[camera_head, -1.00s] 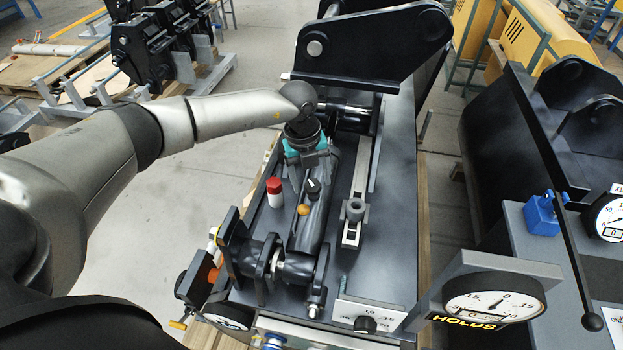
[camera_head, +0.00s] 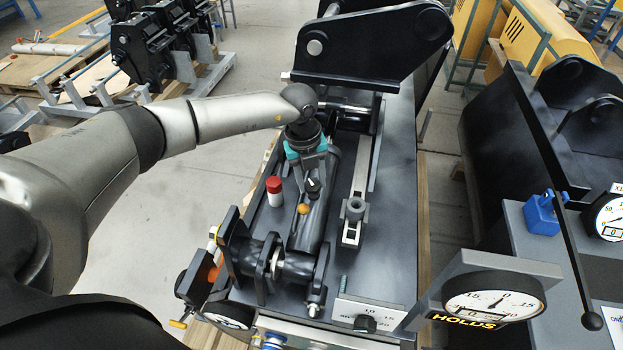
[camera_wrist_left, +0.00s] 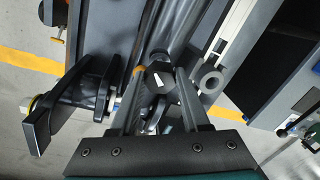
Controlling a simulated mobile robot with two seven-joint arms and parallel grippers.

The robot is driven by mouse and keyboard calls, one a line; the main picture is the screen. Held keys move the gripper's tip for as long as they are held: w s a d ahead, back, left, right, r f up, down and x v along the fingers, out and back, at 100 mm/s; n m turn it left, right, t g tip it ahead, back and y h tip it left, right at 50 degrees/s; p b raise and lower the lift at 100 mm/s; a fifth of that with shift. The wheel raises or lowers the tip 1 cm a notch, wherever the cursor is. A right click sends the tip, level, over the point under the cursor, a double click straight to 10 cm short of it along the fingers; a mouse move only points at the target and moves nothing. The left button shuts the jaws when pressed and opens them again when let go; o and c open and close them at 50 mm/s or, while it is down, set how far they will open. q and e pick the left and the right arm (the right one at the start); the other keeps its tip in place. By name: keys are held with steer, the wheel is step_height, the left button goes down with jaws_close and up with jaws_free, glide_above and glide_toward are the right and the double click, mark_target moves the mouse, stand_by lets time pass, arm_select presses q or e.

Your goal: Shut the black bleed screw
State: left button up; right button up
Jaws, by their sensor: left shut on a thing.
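The black bleed screw (camera_head: 313,187) is a small dark knob with a white pointer mark, on top of the dark cylinder on the coupler. My left gripper (camera_head: 313,179) comes down over it from behind, with its fingers at the knob. In the left wrist view the knob (camera_wrist_left: 159,79) with its white mark sits between the converging fingertips of the left gripper (camera_wrist_left: 159,74), which is shut on it. The fingers hide the knob's sides in part. My right gripper is not in view.
An orange knob (camera_head: 303,209) sits close in front of the screw on the cylinder. A red-and-white cap (camera_head: 275,191) stands to the left, and a grey ring fitting (camera_head: 354,210) to the right. A round gauge (camera_head: 494,299) is at the front right.

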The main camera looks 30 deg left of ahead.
arm_select(q)
jaws_close()
